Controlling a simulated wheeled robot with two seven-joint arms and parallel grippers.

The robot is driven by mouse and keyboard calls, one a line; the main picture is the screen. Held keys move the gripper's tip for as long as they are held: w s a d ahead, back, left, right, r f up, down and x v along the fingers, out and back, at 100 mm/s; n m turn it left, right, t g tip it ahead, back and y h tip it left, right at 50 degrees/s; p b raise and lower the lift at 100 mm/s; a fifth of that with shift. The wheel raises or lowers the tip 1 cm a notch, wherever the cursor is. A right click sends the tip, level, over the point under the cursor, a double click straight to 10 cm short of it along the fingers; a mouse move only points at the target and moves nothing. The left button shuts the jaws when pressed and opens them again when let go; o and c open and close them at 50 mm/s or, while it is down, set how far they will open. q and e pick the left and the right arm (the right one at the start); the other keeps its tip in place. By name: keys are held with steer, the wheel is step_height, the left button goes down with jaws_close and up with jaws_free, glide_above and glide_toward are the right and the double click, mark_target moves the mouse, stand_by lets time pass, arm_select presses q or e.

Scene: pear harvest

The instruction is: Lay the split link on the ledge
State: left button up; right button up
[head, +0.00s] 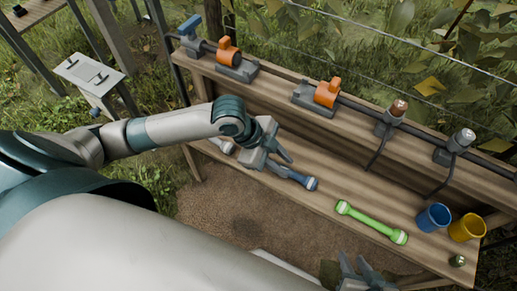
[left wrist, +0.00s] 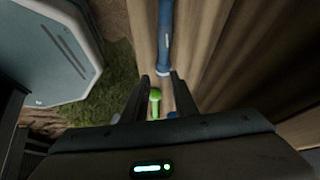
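A blue link (head: 311,184) with a pale end band lies on the lower wooden shelf (head: 330,186); its left part is hidden by my left gripper. It also shows in the left wrist view (left wrist: 165,40), with its end near the fingertips. My left gripper (head: 284,163) hangs just above it, fingers apart and empty. A green link (head: 372,222) lies further right on that shelf. A pale link (head: 222,145) lies partly hidden behind my left arm. I cannot tell which link is split. My right gripper (head: 362,268) is at the bottom edge, fingers apart.
The upper ledge (head: 272,88) carries orange-topped clamps (head: 327,93) and two corded tools (head: 396,113). A blue cup (head: 433,217) and a yellow cup (head: 467,227) stand at the shelf's right end. A small round thing (head: 457,260) sits near the front right edge.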

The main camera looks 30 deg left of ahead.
arm_select(q)
steer(key=s+d+f+n+t+h, duration=0.1)
steer(key=s+d+f+n, duration=0.15)
steer(key=d, duration=0.35)
steer(key=s+a+f+n+t+y, duration=0.3)
steer(key=s+a+f+n, duration=0.2)
steer(key=s+n, duration=0.6)
steer(key=shift+a+f+n+t+y, duration=0.15)
steer(key=shift+a+n+t+y, duration=0.2)
steer(key=shift+a+n, duration=0.4)
